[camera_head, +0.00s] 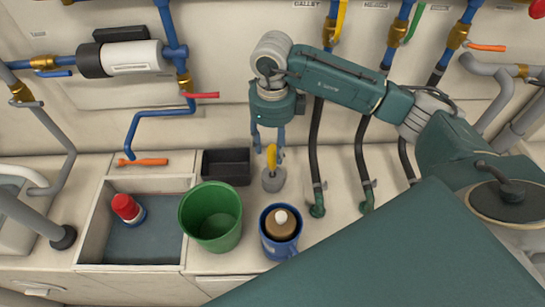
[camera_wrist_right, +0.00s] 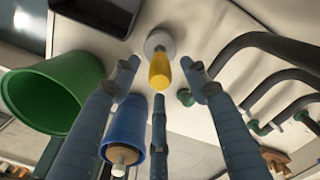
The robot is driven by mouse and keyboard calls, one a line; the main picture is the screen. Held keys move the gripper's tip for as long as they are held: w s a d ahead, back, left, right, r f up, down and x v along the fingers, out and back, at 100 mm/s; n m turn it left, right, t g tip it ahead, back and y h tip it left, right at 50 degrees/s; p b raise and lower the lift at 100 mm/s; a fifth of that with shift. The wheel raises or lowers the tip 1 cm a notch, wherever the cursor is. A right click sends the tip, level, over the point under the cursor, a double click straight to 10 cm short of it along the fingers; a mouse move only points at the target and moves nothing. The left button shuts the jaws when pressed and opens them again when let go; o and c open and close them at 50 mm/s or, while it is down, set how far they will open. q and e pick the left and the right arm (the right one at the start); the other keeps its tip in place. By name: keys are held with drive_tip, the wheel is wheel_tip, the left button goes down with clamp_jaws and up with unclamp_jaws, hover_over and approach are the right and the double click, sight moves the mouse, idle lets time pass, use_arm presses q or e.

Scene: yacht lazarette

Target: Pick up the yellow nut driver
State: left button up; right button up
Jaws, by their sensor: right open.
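The yellow nut driver (camera_head: 272,156) stands upright on the counter, its handle up and its lower end at a round grey base (camera_head: 274,181). In the right wrist view the yellow handle (camera_wrist_right: 160,72) shows near the top middle, with the grey base behind it. My right gripper (camera_head: 268,144) points down over the nut driver, open, with its fingertips around the handle's upper end. In the wrist view the blue fingers of this gripper (camera_wrist_right: 160,80) are spread apart around the handle; I cannot tell whether any touches it. My left gripper is not in view.
A green bucket (camera_head: 211,214), a blue mug (camera_head: 281,246) with a brown and white item in it, and a black tray (camera_head: 226,166) stand close by. A sink (camera_head: 95,222) holds a red-topped item (camera_head: 126,208). Dark hoses (camera_head: 316,150) hang to the right.

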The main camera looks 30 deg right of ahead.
sight(273, 157)
wheel_tip(273, 157, down, 4)
drive_tip(key=shift+f+p, duration=0.2)
drive_tip(key=shift+p, duration=0.9)
drive_tip(key=shift+f, duration=0.3)
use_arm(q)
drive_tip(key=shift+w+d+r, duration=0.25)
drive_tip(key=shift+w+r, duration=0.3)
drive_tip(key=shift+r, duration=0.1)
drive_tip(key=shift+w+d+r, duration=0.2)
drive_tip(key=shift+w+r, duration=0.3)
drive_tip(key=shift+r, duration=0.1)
use_arm(e)
drive_tip(key=shift+f, duration=0.15)
drive_tip(key=shift+c, duration=0.6)
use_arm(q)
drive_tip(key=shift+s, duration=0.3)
use_arm(e)
clamp_jaws()
